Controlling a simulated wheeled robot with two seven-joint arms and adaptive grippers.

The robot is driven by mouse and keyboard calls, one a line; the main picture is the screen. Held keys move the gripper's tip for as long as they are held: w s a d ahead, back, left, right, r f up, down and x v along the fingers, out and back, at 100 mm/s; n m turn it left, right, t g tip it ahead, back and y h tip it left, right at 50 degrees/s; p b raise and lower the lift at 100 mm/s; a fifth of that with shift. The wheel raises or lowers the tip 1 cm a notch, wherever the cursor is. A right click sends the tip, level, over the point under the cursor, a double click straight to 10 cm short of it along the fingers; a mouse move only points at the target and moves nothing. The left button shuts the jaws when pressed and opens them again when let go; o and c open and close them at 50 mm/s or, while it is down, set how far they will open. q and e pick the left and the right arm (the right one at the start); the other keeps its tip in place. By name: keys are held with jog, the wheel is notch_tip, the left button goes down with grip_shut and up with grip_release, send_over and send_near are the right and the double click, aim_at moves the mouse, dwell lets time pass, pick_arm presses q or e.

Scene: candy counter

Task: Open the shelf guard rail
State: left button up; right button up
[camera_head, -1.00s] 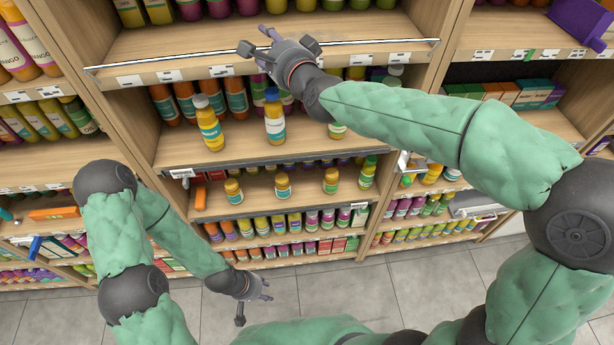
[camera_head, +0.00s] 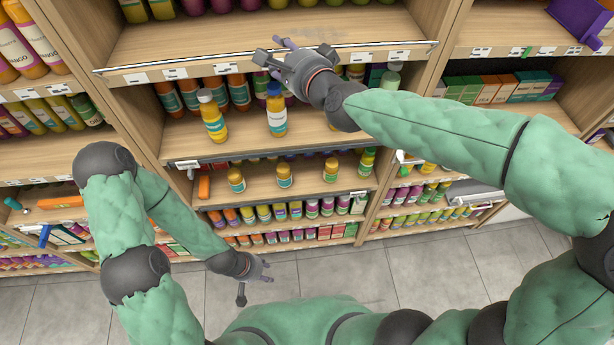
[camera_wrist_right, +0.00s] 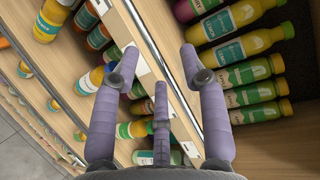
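The guard rail (camera_head: 205,62) is a thin pale bar along the front edge of the upper middle shelf (camera_head: 180,45). My right gripper (camera_head: 272,52) is at the middle of this shelf edge, with its fingers over the rail in the head view. In the right wrist view its fingers (camera_wrist_right: 159,55) are spread and hold nothing. The rail runs between them there, and I cannot tell whether any finger touches it. My left gripper (camera_head: 256,281) hangs low above the floor, away from the shelves, with its fingers apart and empty.
Juice bottles (camera_head: 213,118) stand on the shelf below my right gripper. Price labels (camera_head: 176,73) line the shelf edge. Tiled floor (camera_head: 400,265) is clear.

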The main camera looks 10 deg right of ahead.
jog(key=r+v, duration=0.1)
jog(key=v, duration=0.5)
pick_arm(q)
notch_tip(320, 180, down, 14)
jog(key=b, duration=1.4)
jog(key=shift+s, duration=0.15)
pick_arm(e)
notch_tip(320, 180, down, 44)
jog(key=w+d+n+g+h, duration=0.2)
jog(key=n+g, duration=0.3)
jog(key=shift+w+d, duration=0.2)
jog(key=shift+d, duration=0.2)
pick_arm(q)
jog(key=shift+d+f, duration=0.1)
